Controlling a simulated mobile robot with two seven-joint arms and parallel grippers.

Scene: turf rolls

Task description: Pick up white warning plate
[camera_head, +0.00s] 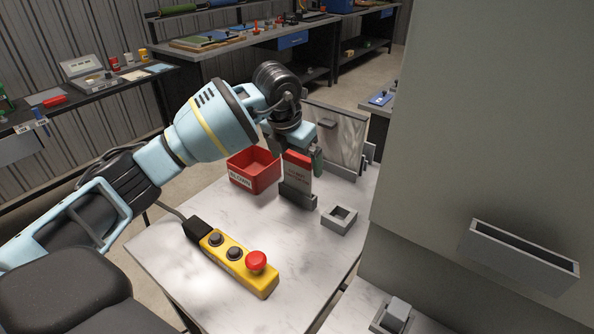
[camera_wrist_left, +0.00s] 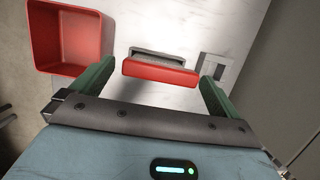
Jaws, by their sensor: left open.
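The white warning plate (camera_head: 298,172) has a red top band and stands upright in a grey slotted holder (camera_head: 297,194) on the marble-look table. In the left wrist view, the plate's red top (camera_wrist_left: 160,72) lies between the green fingers. My left gripper (camera_head: 303,156) is open around the plate's upper part, with a gap visible on each side in the wrist view. One finger is partly hidden behind the plate in the head view. My right gripper is not in view.
A red bin (camera_head: 252,178) stands left of the holder; a grey square socket (camera_head: 339,218) stands right. A yellow button box (camera_head: 238,262) with a red button lies in front. A grey wall-like panel (camera_head: 480,110) bounds the right.

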